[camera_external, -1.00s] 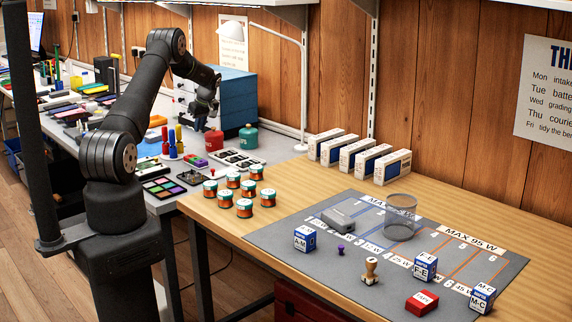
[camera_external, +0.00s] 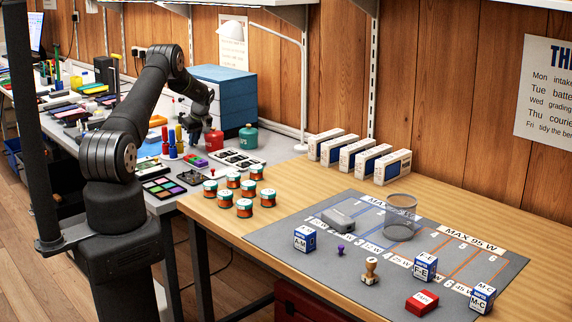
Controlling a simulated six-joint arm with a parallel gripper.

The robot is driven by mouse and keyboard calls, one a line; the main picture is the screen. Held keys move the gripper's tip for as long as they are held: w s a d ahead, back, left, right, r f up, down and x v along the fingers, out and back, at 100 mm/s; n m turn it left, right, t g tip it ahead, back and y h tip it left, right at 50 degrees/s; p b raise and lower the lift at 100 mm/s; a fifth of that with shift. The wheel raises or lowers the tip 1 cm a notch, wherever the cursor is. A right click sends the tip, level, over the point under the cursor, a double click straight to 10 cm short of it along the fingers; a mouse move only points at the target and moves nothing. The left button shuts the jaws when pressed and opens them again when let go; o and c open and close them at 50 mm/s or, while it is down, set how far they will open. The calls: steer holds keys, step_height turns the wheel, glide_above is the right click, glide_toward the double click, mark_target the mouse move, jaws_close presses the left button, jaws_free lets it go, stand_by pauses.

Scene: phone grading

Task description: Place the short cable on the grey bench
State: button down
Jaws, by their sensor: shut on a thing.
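My gripper (camera_external: 196,134) is low over the grey bench (camera_external: 272,150), just left of the red canister and in front of the blue drawer unit. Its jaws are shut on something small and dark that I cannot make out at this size. I cannot pick out the short cable anywhere for certain. I also cannot tell whether the held thing touches the bench top.
A red canister (camera_external: 213,140) and a green canister (camera_external: 248,137) stand close right of my gripper. Red, yellow and blue screwdriver-like tools (camera_external: 172,142) stand close left. A black tray (camera_external: 238,159) lies in front. Bare bench shows right of the green canister.

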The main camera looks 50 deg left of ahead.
steer(key=c, duration=1.5)
jaws_free()
steer(key=v, duration=1.2)
steer(key=x, duration=1.2)
steer(key=shift+f, duration=0.15)
step_height(320, 180, up, 3)
steer(key=shift+f, duration=0.1)
steer(key=shift+r, duration=0.6)
steer(key=shift+f, duration=0.1)
